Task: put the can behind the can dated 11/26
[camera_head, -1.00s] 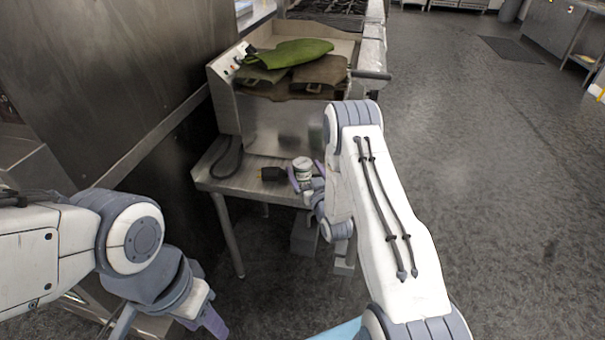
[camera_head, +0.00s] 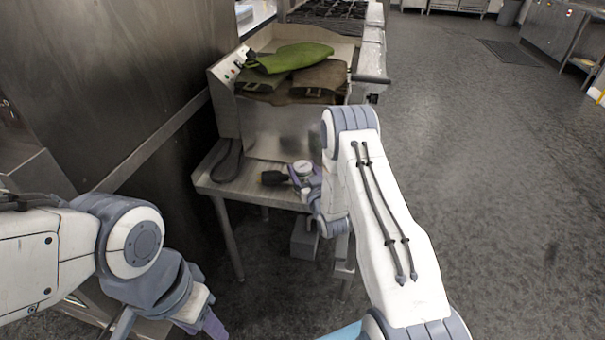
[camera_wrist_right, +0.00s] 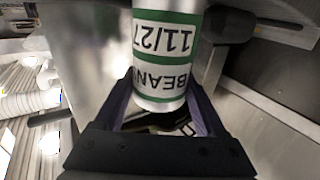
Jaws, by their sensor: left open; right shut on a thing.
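A can (camera_wrist_right: 165,60) with a white and green label reading BEAN and 11/27, upside down in the right wrist view, is between the fingers of my right gripper (camera_wrist_right: 163,112). In the head view the same can (camera_head: 303,166) shows its pale top at the front of the steel stand. My right gripper (camera_head: 304,180) is shut on it, with a finger on each side. Whether the can touches the stand's surface is hard to tell. My left gripper (camera_head: 210,324) is low at the bottom left, away from the can, and open. I see no can marked 11/26.
A low steel stand (camera_head: 215,186) holds a metal appliance (camera_head: 270,140) with green and brown cloths (camera_head: 295,60) on top. A black plug-like object (camera_head: 273,179) lies beside the can. A steel wall panel is on the left. Open floor (camera_head: 480,190) is on the right.

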